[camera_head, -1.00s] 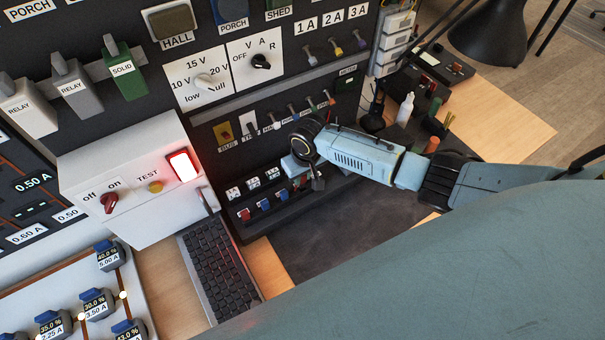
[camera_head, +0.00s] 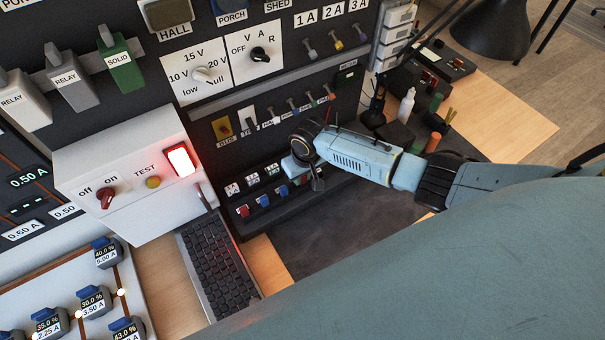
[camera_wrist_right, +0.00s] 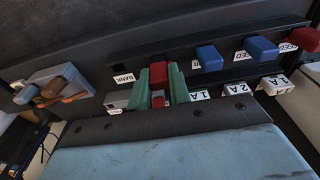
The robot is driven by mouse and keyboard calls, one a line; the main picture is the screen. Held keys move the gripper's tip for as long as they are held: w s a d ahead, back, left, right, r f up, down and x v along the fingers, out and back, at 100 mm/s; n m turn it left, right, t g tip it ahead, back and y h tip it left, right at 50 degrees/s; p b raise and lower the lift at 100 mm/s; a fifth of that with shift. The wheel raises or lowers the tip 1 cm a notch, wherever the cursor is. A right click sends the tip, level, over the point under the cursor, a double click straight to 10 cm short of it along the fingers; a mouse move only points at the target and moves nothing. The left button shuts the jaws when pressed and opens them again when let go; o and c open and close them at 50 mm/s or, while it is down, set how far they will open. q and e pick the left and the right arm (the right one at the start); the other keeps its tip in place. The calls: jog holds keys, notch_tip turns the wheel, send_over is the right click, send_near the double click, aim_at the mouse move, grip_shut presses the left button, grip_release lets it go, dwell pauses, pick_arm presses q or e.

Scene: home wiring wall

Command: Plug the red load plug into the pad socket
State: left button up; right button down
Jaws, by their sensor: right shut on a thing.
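A red plug (camera_wrist_right: 159,73) stands between the green fingertips of my right gripper (camera_wrist_right: 160,88) in the right wrist view, and the gripper is shut on it. It is at the end of a row of plugs beside the BANK label. In the head view my right gripper (camera_head: 308,172) is over the right part of the low dark plug panel (camera_head: 262,226), and its own arm largely hides the held plug. I cannot pick out the pad socket by a label, nor tell whether the plug is seated. My left gripper is not in view.
Two blue plugs (camera_wrist_right: 262,49) and another red plug (camera_wrist_right: 304,39) share the row, with several white-labelled blocks (camera_wrist_right: 237,103) in a parallel row. A keyboard (camera_head: 218,265) and a white test box (camera_head: 135,185) with a lit red lamp stand left. A dark mat (camera_head: 345,235) is clear.

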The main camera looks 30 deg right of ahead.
jog(key=shift+f+b, duration=0.3)
jog(key=shift+f, duration=0.25)
jog(key=c, duration=1.2)
grip_release()
jog(key=shift+r, duration=0.1)
notch_tip(320, 180, up, 13)
jog(key=s+p, duration=0.1)
jog(key=s, duration=0.1)
jog(key=shift+p, duration=0.4)
